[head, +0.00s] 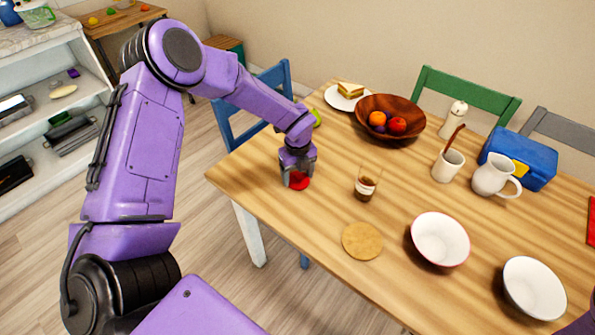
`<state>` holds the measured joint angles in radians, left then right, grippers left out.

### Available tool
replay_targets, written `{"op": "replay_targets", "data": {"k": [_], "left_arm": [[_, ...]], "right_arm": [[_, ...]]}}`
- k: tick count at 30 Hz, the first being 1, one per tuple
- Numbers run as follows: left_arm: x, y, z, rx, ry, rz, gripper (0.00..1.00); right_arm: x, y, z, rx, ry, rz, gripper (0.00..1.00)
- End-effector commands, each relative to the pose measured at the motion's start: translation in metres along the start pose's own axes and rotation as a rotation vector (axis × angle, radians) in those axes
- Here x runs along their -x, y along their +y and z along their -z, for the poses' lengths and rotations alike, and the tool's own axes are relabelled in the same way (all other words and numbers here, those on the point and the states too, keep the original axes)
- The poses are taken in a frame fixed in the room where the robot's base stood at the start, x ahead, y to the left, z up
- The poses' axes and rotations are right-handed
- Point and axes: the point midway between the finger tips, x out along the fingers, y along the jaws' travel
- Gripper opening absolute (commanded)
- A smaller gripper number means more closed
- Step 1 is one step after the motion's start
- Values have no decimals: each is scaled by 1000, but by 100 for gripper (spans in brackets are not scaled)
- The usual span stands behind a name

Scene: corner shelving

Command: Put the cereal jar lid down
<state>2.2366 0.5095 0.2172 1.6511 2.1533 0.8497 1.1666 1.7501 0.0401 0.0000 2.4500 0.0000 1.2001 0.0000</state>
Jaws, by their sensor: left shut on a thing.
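My left gripper (297,178) points down at the left part of the wooden table and is shut on a small red thing, which I take to be the cereal jar lid (301,183). The fingers hide part of the lid. It is low, at or just above the tabletop; I cannot tell if it touches. A clear open-topped jar (366,187) with brown contents stands to the right of the gripper, apart from it. My right gripper is not in view.
On the table (300,220), a round tan mat (362,241) and two white bowls (440,239) (533,287) lie nearer. A wooden fruit bowl (372,107), sandwich plate (338,101), mug (448,166), pitcher (492,176) and blue lunch box (528,160) stand behind. The left front tabletop is clear.

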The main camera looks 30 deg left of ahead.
Motion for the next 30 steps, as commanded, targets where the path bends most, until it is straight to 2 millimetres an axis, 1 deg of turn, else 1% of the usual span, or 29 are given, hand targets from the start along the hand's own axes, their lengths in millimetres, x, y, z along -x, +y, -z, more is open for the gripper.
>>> {"op": "replay_targets", "data": {"k": [4,8,9,10,11,19,21,23,26,30], "left_arm": [[0,0,0,0,0,0,43],[-6,0,0,0,0,-1,43],[-4,0,0,0,0,-1,81],[-4,0,0,0,0,-1,91],[-4,0,0,0,0,-1,97],[-2,0,0,0,0,-1,97],[4,0,0,0,-1,-1,97],[9,0,0,0,-1,2,97],[32,-1,-1,2,-1,5,97],[70,-1,-1,1,-2,6,97]], "right_arm": [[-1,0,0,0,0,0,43],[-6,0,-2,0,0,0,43],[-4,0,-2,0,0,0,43],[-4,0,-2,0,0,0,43],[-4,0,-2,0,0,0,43],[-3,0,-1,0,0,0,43],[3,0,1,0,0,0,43],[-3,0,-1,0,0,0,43],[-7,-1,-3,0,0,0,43],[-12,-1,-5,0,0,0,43]]}}
